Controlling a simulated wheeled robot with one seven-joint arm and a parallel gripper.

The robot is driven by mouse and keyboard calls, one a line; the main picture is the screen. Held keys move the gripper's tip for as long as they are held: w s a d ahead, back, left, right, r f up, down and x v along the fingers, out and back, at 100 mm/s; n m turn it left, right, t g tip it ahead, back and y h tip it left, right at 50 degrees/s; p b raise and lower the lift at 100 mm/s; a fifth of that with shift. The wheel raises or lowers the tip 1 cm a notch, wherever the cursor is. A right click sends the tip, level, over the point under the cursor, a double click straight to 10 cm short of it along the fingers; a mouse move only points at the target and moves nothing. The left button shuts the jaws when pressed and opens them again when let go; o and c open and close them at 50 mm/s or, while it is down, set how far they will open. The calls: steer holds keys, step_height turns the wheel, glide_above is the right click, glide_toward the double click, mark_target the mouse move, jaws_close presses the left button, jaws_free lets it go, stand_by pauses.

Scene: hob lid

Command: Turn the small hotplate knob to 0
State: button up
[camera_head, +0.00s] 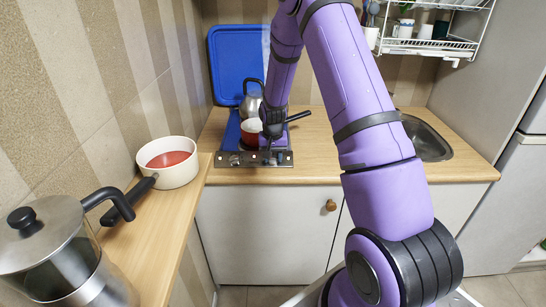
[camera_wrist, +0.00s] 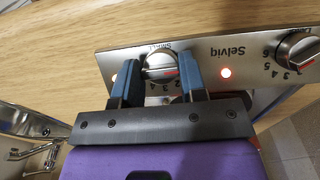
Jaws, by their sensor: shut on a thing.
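The small hotplate knob (camera_wrist: 160,64) is a silver dial under the word SMALL on the steel front panel (camera_wrist: 122,62) in the wrist view. My gripper (camera_wrist: 163,78) is shut on the knob, with one blue finger on each side. In the head view my gripper (camera_head: 271,143) reaches down to the hob panel (camera_head: 233,160); the small knob cannot be made out there.
A cream saucepan (camera_head: 178,173) and steel press pot (camera_head: 55,245) stand left. The counter right is clear.

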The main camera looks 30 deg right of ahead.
steer(key=o, duration=0.9)
steer(key=shift+r, duration=0.1)
steer(key=r, duration=1)
steer(key=shift+s+a+r, duration=0.2)
steer(key=shift+s+r, duration=0.05)
steer(key=shift+r, duration=0.05)
steer(key=shift+r, duration=0.1)
step_height(320, 180, up, 10)
steer(key=r+n+t, duration=0.1)
glide_above(273, 162)
steer(key=s+a, duration=0.5)
steer(key=s+a+r+n+t, duration=0.2)
steer(key=s+a+r, duration=0.3)
steer(key=s+r, duration=0.45)
steer(key=s+a+r+n, duration=0.1)
steer(key=s, duration=0.5)
steer(key=s+a+r+n+t, duration=0.1)
steer(key=s+a+r, duration=0.1)
steer(key=s, duration=0.5)
steer(key=s+a+r+n, duration=0.1)
steer(key=s+a+r, duration=0.1)
steer(key=s, duration=0.4)
steer(key=shift+s+a+n+t, duration=0.15)
steer(key=shift+s+n+t, duration=0.15)
steer(key=shift+s+t, duration=0.1)
